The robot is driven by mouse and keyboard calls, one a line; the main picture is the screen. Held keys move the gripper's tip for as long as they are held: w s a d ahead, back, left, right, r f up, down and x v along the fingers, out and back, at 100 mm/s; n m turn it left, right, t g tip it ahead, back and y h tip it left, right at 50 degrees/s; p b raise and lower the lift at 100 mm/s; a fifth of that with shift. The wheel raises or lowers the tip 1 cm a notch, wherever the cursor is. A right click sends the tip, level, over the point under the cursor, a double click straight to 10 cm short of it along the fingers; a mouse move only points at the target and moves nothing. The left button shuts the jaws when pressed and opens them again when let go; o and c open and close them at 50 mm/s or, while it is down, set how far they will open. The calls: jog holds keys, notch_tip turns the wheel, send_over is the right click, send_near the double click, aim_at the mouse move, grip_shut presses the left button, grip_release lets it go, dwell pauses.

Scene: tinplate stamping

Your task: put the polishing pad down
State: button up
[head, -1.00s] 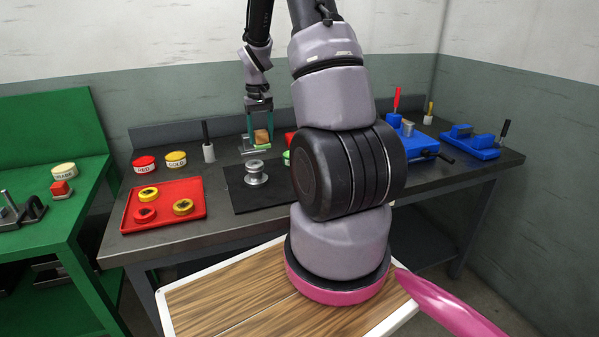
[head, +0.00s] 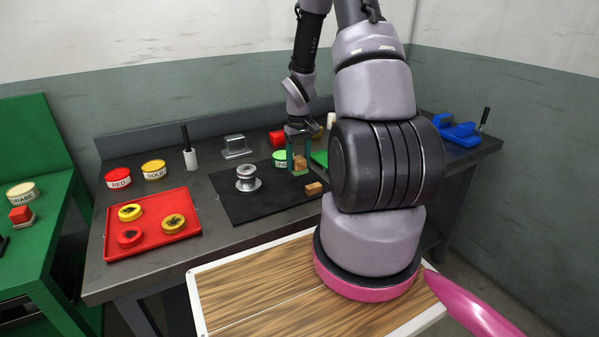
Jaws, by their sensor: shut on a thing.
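My gripper (head: 300,155) is shut on the polishing pad (head: 300,163), a small wood-brown block with a greenish underside. It holds the pad over the right part of the black mat (head: 233,207), right of the shiny metal spool (head: 247,178). Whether the pad's underside touches anything I cannot tell. A second small wooden block (head: 313,188) lies on the mat just in front of the held pad.
A red tray (head: 188,229) with round tins is at left. The mat's front left is clear.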

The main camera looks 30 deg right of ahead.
aim_at(298, 171)
jog(key=shift+f, duration=1.9)
jog(key=shift+f, duration=0.1)
jog(key=o, duration=1.3)
